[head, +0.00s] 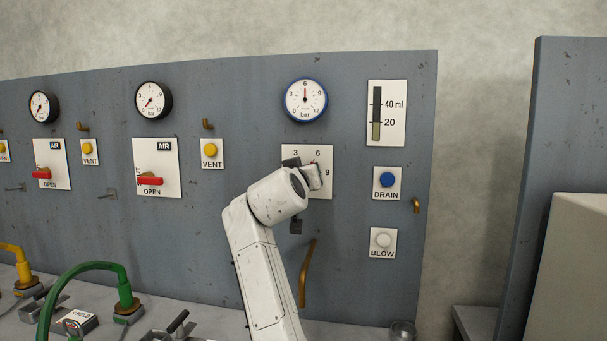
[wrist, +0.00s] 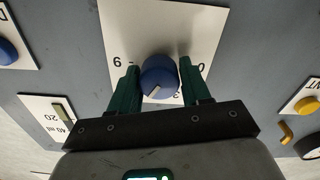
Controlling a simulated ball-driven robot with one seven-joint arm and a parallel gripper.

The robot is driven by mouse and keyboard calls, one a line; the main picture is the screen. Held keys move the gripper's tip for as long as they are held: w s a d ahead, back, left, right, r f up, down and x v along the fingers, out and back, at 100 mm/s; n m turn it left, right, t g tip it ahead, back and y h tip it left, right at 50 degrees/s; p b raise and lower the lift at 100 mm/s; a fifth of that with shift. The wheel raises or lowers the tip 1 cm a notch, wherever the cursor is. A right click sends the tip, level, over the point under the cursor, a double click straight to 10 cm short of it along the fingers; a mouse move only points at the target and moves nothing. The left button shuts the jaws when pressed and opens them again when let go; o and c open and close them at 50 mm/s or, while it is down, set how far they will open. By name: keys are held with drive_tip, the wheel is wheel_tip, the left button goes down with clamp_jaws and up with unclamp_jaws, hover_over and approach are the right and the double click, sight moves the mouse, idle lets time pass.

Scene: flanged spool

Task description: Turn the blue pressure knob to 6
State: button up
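The blue pressure knob (wrist: 158,78) is in the middle of the wrist view, on a white dial plate. My gripper (wrist: 160,72) has one green finger on each side of the knob, and both appear to touch it. The knob's white mark points down and left in this upside-down view, towards the side where the 6 lies, hidden by my gripper. In the head view, my gripper (head: 312,176) covers the knob on the dial plate (head: 325,189).
To the right are a level window (head: 386,113), a blue DRAIN button (head: 387,180) and a white BLOW button (head: 383,241). A yellow VENT button (head: 210,150) and a red AIR lever (head: 150,181) are at left. A bronze handle (head: 306,275) hangs below the dial.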

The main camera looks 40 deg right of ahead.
drive_tip(key=o, duration=0.3)
drive_tip(key=shift+o, duration=0.2)
drive_tip(key=v, duration=1)
drive_tip(key=shift+s+a, duration=0.25)
drive_tip(key=shift+a, duration=0.1)
